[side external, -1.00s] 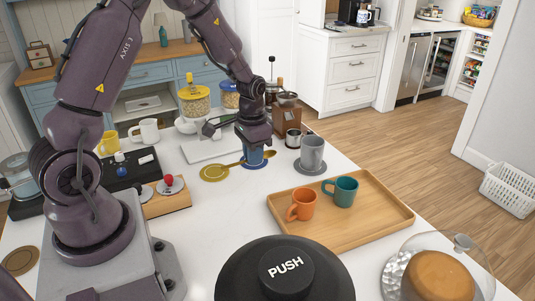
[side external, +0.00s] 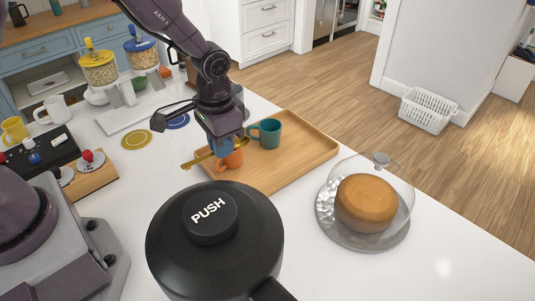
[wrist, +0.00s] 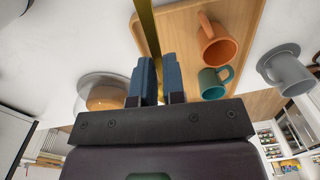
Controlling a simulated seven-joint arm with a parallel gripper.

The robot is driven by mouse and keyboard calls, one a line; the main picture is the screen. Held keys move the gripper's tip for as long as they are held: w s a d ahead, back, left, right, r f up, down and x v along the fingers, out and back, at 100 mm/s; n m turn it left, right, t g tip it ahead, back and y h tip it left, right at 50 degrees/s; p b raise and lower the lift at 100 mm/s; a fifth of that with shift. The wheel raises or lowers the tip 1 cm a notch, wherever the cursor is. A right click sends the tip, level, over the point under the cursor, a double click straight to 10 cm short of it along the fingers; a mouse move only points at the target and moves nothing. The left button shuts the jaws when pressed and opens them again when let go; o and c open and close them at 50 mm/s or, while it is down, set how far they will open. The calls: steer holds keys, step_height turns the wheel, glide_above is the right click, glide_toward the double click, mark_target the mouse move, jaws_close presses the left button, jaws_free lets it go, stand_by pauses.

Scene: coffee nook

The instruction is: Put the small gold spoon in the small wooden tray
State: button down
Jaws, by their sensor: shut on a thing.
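My gripper (side external: 226,148) is shut on the gold spoon (side external: 200,158), which sticks out to the left from the blue fingertips in the side view. In the wrist view the gold spoon (wrist: 147,28) runs up between the fingertips (wrist: 160,80). The wooden tray (side external: 292,160) is below and to the right, with an orange mug (side external: 233,161) and a teal mug (side external: 266,134) on it. The fingertips appear just above or in front of the orange mug; the exact gap cannot be told. The wrist view also shows the tray (wrist: 180,45).
A black PUSH-lid container (side external: 214,245) stands at the front. A glass-domed cake stand (side external: 362,238) is right of the tray. The tray's right part is bare.

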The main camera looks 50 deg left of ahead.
steer(key=shift+w+f, duration=0.1)
steer(key=shift+w, duration=0.05)
steer(key=w+d+f, duration=0.1)
steer(key=w+f, duration=0.3)
steer(key=w, duration=0.5)
glide_above(278, 171)
steer(key=shift+n, duration=0.3)
steer(key=f, duration=0.5)
steer(key=shift+s+a+f, duration=0.1)
steer(key=shift+s, duration=0.15)
steer(key=shift+w+f, duration=0.15)
steer(key=shift+f, duration=0.8)
steer(key=shift+w+f, duration=0.1)
steer(key=shift+f, duration=0.8)
steer(key=shift+f, duration=0.1)
steer(key=c, duration=1.2)
jaws_free()
